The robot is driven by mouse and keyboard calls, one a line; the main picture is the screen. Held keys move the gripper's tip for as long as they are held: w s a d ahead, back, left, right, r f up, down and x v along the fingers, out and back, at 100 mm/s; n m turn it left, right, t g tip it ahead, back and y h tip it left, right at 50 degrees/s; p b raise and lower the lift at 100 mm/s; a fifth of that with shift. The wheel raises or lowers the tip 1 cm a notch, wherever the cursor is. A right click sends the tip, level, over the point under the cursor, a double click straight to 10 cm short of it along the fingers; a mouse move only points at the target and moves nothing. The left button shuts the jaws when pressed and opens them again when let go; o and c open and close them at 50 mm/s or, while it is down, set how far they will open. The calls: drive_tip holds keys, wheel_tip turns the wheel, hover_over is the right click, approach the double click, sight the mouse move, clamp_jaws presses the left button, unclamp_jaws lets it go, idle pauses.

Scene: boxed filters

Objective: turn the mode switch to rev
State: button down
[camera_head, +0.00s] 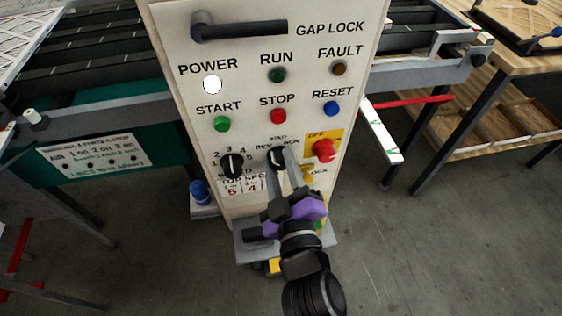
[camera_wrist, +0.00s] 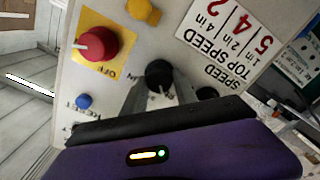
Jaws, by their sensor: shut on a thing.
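The mode switch (camera_head: 273,158) is a black round knob on the cream control panel, below the stop button. Small labels surround it; one to its right reads RUN, and the others are hard to read. My gripper (camera_head: 283,160) reaches up to the knob from below, with its grey fingers at the knob and shut on it. In the wrist view the knob (camera_wrist: 158,75) shows between the fingers, upside down, with a thin pale mark on its face. The fingers hide part of the knob and its labels, so I cannot tell its exact setting.
Left of the switch is the speed knob (camera_head: 232,165). To its right are the red emergency button (camera_head: 323,150) on a yellow plate and a yellow lock part (camera_head: 308,173). Green, red and blue buttons sit above. A grey ledge (camera_head: 327,235) juts out below.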

drive_tip(key=shift+n, duration=0.4)
drive_tip(key=c, duration=1)
unclamp_jaws()
drive_tip(key=b+v, duration=0.1)
drive_tip(key=v, duration=0.7)
drive_tip(key=shift+b, duration=0.35)
drive_tip(key=shift+w+r, duration=0.1)
